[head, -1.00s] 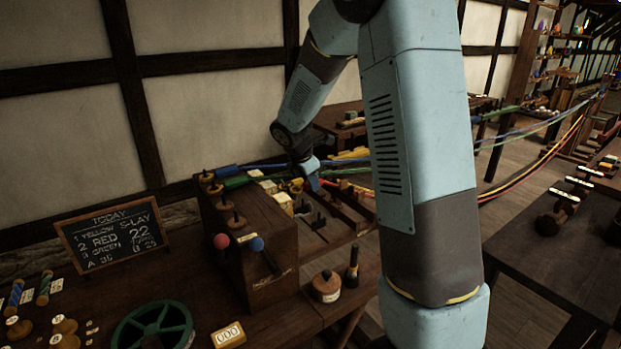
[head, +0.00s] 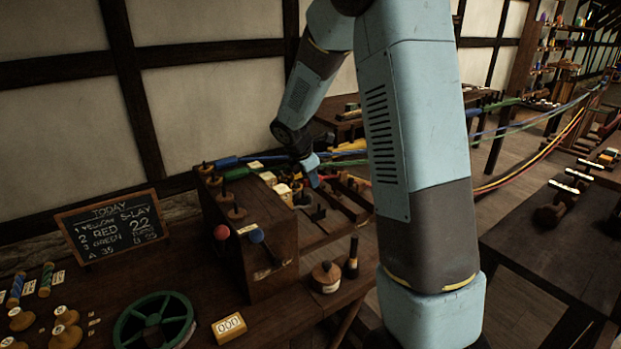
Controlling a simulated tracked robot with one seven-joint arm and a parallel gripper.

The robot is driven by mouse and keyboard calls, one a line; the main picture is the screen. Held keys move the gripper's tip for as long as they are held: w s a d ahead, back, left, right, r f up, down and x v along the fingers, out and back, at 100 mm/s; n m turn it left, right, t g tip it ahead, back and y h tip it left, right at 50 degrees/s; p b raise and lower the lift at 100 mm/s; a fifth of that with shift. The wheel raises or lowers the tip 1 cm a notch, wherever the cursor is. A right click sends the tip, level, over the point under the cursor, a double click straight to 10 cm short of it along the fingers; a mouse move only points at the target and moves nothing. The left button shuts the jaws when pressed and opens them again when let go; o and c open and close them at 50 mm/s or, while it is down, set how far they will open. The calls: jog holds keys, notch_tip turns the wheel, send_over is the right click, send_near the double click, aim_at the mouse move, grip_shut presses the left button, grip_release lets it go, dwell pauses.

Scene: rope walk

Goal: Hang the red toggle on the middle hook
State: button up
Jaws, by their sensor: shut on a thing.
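My gripper (head: 314,179) is small and far off in the head view, reaching down beyond the wooden box (head: 262,240). It is shut at the end of the red rope (head: 332,183), where the red toggle appears to be; the toggle itself is mostly hidden by the fingers. Several wooden discs with upright pegs (head: 237,211) stand on the left of the box top. A blue toggle (head: 228,162) and a green toggle (head: 237,173) lie at rope ends near the box's back. I cannot make out which hook is the middle one.
A chalkboard (head: 112,230), a green reel (head: 152,322) and a wooden pot (head: 325,277) stand on the bench. Several coloured ropes run away to the right. My arm hides the middle right.

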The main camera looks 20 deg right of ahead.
jog(key=shift+f, duration=0.1)
dwell(0.3)
jog(key=o, duration=1)
jog(key=shift+c, duration=0.2)
jog(key=shift+r, duration=4)
